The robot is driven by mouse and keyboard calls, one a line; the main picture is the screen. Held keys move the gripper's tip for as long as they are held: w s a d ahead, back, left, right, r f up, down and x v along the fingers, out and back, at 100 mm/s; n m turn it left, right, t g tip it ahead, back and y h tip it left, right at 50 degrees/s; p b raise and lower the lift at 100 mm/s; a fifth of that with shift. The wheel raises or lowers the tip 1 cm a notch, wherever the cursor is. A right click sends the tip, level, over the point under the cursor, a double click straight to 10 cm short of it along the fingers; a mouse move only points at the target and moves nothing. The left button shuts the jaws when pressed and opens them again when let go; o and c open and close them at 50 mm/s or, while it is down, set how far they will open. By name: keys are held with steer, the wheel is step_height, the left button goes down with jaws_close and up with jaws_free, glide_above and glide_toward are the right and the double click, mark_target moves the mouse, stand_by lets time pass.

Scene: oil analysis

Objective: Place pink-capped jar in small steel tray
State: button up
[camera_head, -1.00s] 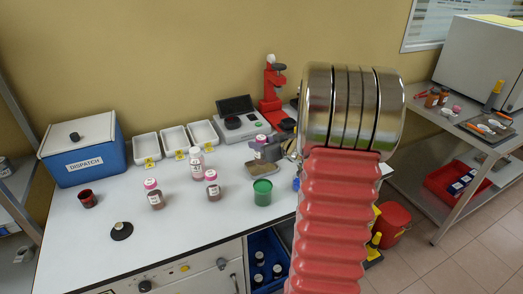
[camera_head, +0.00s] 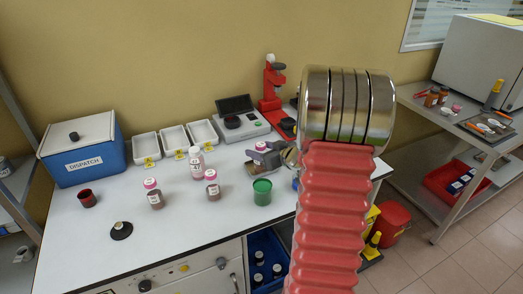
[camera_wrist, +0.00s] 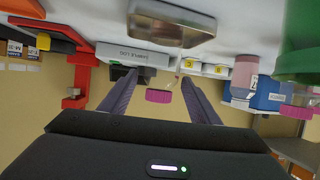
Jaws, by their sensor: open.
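A jar's pink cap (camera_wrist: 158,96) lies between the two fingers of my gripper (camera_wrist: 160,98) in the wrist view, which is upside down. The gripper is open, with gaps on both sides of the cap. In the head view the cap (camera_head: 261,146) shows just above my gripper (camera_head: 268,156).
Several other pink-capped jars, including one with brown contents (camera_head: 154,194), stand to the left. White trays (camera_head: 173,138), a scale (camera_head: 240,122) and a red instrument (camera_head: 273,85) stand behind. The front left bench is mostly clear.

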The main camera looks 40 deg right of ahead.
steer(key=shift+r, duration=0.15)
steer(key=shift+s+r, duration=0.2)
steer(key=shift+s, duration=0.35)
steer(key=v, duration=1.1)
steer(key=shift+w, duration=0.1)
steer(key=w+a+r+m+g+h, duration=0.1)
steer(key=a+r+g+h, duration=0.1)
steer(key=a+r, duration=0.3)
steer(key=w+a+r+g+h, duration=0.1)
steer(key=a+r+h, duration=0.2)
steer(key=a+r, duration=0.2)
steer(key=s+a+f+g+y, duration=0.1)
steer(key=s+a+y, duration=0.1)
steer(key=s+a, duration=0.3)
steer(key=s+a+f+n+g+y, duration=0.1)
steer(key=s+a, duration=0.4)
steer(key=a, duration=0.7)
steer(key=s+a+f+n+g+y, duration=0.1)
steer(key=s+a+g+y, duration=0.1)
steer(key=s+a, duration=0.4)
steer(key=a+y, duration=0.1)
steer(key=a, duration=0.2)
steer(key=shift+a+g, duration=0.25)
steer(key=shift+g, duration=0.15)
